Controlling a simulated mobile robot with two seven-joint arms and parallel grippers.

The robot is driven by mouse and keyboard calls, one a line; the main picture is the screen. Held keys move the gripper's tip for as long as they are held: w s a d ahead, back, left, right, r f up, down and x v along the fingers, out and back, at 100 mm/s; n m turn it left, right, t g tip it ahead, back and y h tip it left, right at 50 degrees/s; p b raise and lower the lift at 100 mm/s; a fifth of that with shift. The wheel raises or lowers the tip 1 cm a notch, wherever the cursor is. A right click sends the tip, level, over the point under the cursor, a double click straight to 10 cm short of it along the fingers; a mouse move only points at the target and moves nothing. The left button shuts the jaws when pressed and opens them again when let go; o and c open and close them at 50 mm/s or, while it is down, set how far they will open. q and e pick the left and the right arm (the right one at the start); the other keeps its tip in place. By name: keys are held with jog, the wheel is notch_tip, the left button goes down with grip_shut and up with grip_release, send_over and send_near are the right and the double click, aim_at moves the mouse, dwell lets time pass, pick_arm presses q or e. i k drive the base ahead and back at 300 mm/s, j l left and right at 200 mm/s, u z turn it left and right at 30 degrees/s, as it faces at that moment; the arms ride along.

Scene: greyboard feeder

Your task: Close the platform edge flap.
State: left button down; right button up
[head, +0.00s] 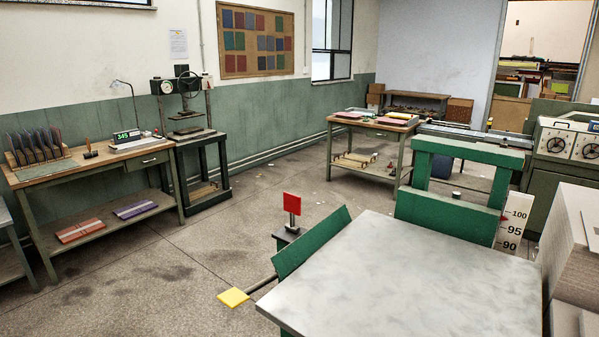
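The platform (410,280) is a broad grey, mottled flat top at the lower right. A green flap (312,243) stands along its left edge, tilted up and outward above the top's level. A rod with a flat yellow plate (234,297) at its end sticks out to the left below the flap. A red square plate (292,203) stands on a short post just behind the flap. Neither of my grippers is in view. The underside of the platform is hidden.
A green frame (450,205) rises behind the platform, beside a white scale board (514,218). A grey board stack (575,245) stands close on the right. A workbench (90,165) and a press (185,110) line the left wall. The floor (200,250) left of the platform is mostly clear.

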aim_at(288, 258)
jog(key=i+j+z, duration=0.1)
jog(key=i+j, duration=0.15)
jog(key=j, duration=0.15)
jog(key=i+j+z, duration=0.1)
jog(key=i+j, duration=0.2)
jog(key=i+j+z, duration=0.1)
jog(key=i+j, duration=0.15)
jog(key=j, duration=0.25)
jog(key=i+j+z, duration=0.1)
jog(key=j, duration=0.3)
jog(key=i+j+z, duration=0.1)
jog(key=i+j, duration=0.25)
jog(key=j, duration=0.15)
jog(key=i+j+z, duration=0.1)
jog(key=j, duration=0.35)
jog(key=i+j+z, duration=0.1)
jog(key=i+j, duration=0.15)
jog(key=j, duration=0.25)
jog(key=i+j+z, duration=0.1)
jog(key=j, duration=0.4)
jog(key=k+l, duration=0.1)
jog(key=l, duration=1.25)
